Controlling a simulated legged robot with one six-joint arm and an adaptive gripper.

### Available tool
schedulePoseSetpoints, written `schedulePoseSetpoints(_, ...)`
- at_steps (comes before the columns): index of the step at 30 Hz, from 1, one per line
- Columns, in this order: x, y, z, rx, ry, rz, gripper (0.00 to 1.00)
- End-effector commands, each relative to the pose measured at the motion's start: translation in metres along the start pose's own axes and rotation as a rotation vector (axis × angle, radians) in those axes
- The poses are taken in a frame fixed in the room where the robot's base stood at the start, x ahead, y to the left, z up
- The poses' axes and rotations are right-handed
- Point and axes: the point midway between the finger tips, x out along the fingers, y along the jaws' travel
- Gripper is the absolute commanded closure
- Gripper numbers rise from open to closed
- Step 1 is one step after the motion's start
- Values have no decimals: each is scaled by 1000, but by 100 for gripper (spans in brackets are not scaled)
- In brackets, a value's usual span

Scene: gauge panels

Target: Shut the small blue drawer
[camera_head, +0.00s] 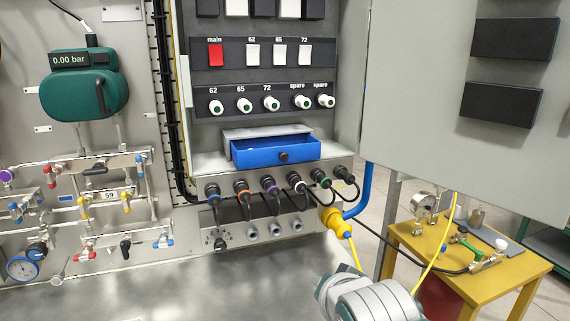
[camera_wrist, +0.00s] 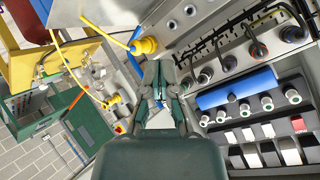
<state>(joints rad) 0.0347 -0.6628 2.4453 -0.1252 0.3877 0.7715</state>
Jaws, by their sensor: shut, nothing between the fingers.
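The small blue drawer (camera_head: 255,154) stands pulled out of the grey cabinet, below the row of white knobs. It has a dark round knob (camera_head: 283,156) on its front, and part of its inside shows from above. In the wrist view the blue drawer (camera_wrist: 237,88) appears right of my gripper, turned around in the picture. My gripper (camera_wrist: 158,88) is shut and empty in the middle of the wrist view, apart from the drawer. In the head view only a grey part of my arm shows at the bottom right; the fingers are out of view.
A row of plugged cables (camera_head: 268,186) runs just below the drawer. A yellow connector (camera_head: 338,222) with a blue hose sits to their right. The open cabinet door (camera_head: 425,100) stands at the right. A yellow table (camera_head: 520,275) with gauges is at the lower right.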

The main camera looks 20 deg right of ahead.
Motion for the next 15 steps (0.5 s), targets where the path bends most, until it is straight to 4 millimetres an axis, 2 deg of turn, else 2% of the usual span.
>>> schedulePoseSetpoints(3, 5, -20, -28, 207, 109, -102, 100)
schedulePoseSetpoints(9, 2, -54, -71, 548, 220, -338, 100)
schedulePoseSetpoints(15, -7, -83, -99, 803, 229, -571, 100)
